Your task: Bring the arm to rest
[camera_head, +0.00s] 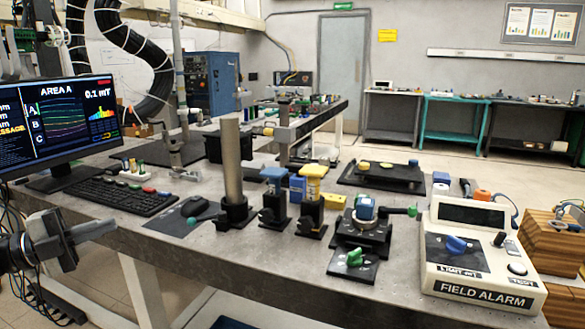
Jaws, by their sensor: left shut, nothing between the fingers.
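My left gripper (96,229) comes in from the left edge, just in front of the table's near edge and below the keyboard. It is shut and empty, with its dark body and grey fingers pointing to the right. It is apart from everything on the table. My right gripper is not in view.
Floor shows below the near edge.

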